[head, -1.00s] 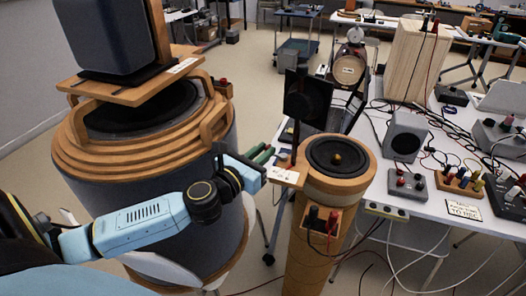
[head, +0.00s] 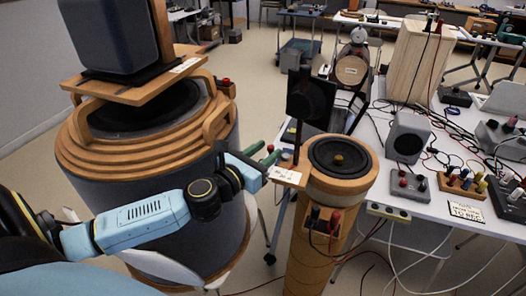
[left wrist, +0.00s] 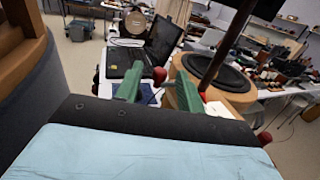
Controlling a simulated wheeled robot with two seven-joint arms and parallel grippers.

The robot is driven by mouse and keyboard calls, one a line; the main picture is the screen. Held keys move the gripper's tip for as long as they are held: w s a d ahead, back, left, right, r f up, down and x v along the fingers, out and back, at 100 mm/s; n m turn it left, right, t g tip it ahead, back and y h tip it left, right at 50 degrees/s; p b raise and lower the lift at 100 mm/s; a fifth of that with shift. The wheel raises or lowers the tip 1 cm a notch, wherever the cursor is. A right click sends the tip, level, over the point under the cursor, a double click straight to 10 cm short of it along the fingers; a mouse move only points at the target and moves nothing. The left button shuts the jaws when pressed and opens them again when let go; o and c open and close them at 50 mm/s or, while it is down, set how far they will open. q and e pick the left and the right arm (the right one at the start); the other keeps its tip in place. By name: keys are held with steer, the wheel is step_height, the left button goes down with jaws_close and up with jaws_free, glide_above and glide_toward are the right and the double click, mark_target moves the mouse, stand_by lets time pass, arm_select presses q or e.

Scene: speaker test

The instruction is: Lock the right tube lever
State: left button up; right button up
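The right tube (head: 318,240) is an upright wooden cylinder with a black speaker cone (head: 340,156) on top, which also shows in the left wrist view (left wrist: 222,72). A wooden ledge with a white label (head: 287,176) sticks out on its left. My left gripper (head: 265,154) is just left of this ledge. In the left wrist view its two green fingers (left wrist: 158,82) stand apart with nothing visibly held. A small red knob (left wrist: 160,75) shows in the gap, seemingly beyond the fingertips. I cannot tell surely which part is the lever. My right gripper is out of view.
A dark vertical rod (head: 296,140) rises beside the tube. Red and black terminals (head: 323,220) sit on its front. A white table (head: 425,205) with boxes and cables lies right.

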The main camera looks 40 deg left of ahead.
arm_select(q)
steer(key=shift+s, duration=0.1)
steer(key=s+a+b, duration=0.1)
steer(key=s, duration=1.2)
stand_by(0.5)
